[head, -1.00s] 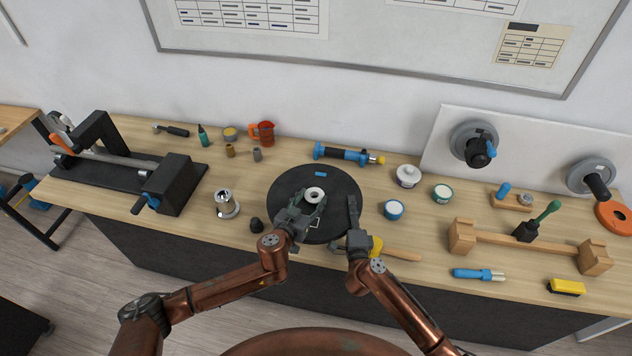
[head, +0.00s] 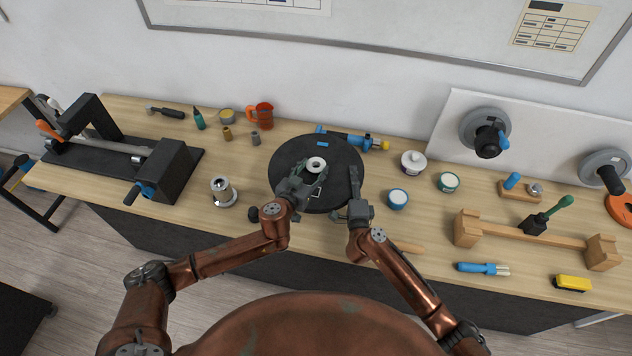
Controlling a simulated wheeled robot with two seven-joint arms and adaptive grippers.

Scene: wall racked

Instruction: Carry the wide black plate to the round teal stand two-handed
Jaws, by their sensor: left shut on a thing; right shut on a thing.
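The wide black plate (head: 335,158) is a round dark disc with a pale ring at its middle and a small blue mark near its far edge. It is over the middle of the bench and looks raised, covering part of a blue tool. My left gripper (head: 305,178) is shut on it at the left, reaching in over its face near the ring. My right gripper (head: 355,182) is shut on its right edge, with a finger lying along the top. I cannot make out a round teal stand. A small tub with a teal-green rim (head: 448,182) stands to the right.
The blue tool (head: 345,139) lies behind the plate. A white-lidded jar (head: 413,162) and a blue tub (head: 398,198) stand close to its right. A metal cylinder (head: 222,190) stands to its left. A wooden bar fixture (head: 530,240) is farther right.

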